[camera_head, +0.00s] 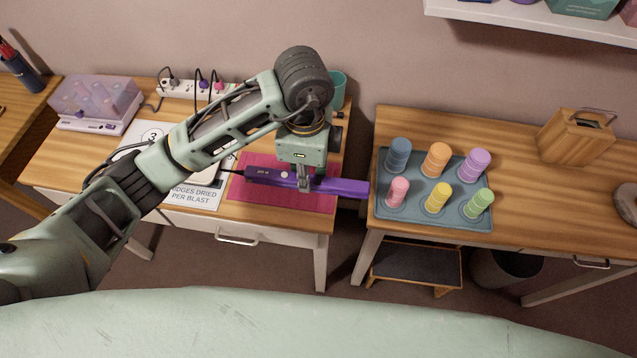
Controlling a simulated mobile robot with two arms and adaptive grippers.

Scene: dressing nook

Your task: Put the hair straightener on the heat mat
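The hair straightener (342,187) is purple with a dark handle part at its left and a cord running off left. It lies level across the pink heat mat (285,202), and its right end sticks out past the mat and the left table's right edge. I cannot tell whether it touches the mat or is just above it. My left gripper (303,184) points down over the straightener's middle, with its fingers around the body, shut on it. The arm hides part of the table. My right gripper is not in view.
A power strip (190,89) with plugs, a teal cup (338,88) and a purple-lidded box (97,101) stand on the left table. A printed sheet (195,196) lies left of the mat. Across a gap, the right table holds a tray (420,212) of coloured rollers and a wooden block (574,140).

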